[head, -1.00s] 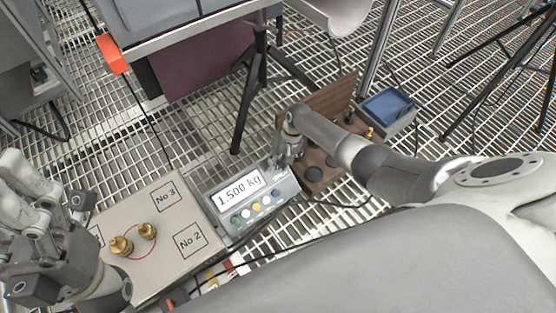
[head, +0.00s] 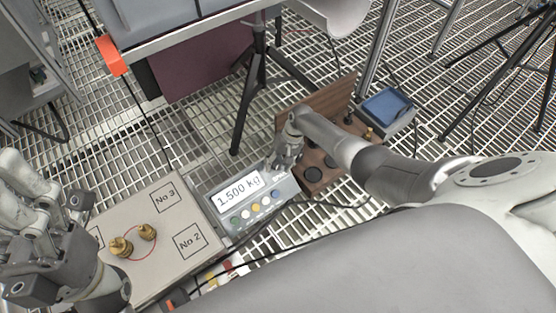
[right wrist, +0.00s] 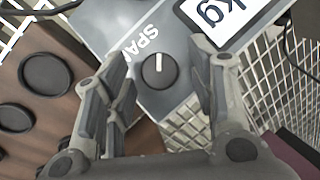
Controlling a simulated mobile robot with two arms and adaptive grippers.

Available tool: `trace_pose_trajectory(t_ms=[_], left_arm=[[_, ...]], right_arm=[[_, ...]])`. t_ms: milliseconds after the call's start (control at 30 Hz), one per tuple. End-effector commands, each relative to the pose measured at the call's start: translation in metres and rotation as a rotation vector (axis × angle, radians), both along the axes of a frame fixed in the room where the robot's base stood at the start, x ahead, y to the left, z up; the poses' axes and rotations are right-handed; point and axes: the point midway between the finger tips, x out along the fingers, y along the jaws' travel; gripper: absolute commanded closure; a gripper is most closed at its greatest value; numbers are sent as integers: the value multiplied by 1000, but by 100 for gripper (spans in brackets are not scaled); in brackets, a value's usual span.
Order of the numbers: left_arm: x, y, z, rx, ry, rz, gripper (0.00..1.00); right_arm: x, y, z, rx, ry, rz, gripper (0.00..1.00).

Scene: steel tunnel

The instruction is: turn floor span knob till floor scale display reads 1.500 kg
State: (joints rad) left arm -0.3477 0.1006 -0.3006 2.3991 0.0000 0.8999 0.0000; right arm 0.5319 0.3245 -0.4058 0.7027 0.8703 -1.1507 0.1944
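The floor scale display (head: 241,196) is a grey box with several coloured buttons, and its screen reads 1.500 kg. The span knob (right wrist: 159,70) is small, round and black with a white line, beside the word SPAN in the right wrist view. My right gripper (right wrist: 164,75) is open, its two fingers on either side of the knob with gaps showing; it also shows over the display's right end in the head view (head: 283,165). The scale platform (head: 163,227) carries two brass weights (head: 131,240). My left gripper (head: 70,205) is at the left, its finger opening unclear.
A wooden box (head: 335,98) with dark round recesses stands right of the display, with a blue-topped box (head: 386,106) beyond it. Cables cross the steel grating floor.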

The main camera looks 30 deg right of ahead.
Motion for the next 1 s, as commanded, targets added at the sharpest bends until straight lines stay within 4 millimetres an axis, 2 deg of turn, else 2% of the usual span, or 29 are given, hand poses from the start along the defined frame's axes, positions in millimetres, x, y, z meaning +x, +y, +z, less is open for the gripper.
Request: trace_pose_trajectory(t_ms=[367, 567, 800, 1000], left_arm=[[-1, 1, 1, -2, 0, 2, 32], [0, 0, 0, -1, 0, 1, 32], [0, 0, 0, 0, 1, 1, 32], [0, 0, 0, -1, 1, 0, 32]], right_arm=[[0, -4, 8, 0, -2, 2, 49], [-1, -12, 33, -2, -3, 1, 49], [-2, -26, 75, -2, -3, 1, 49], [-4, -35, 103, 0, -2, 0, 49]])
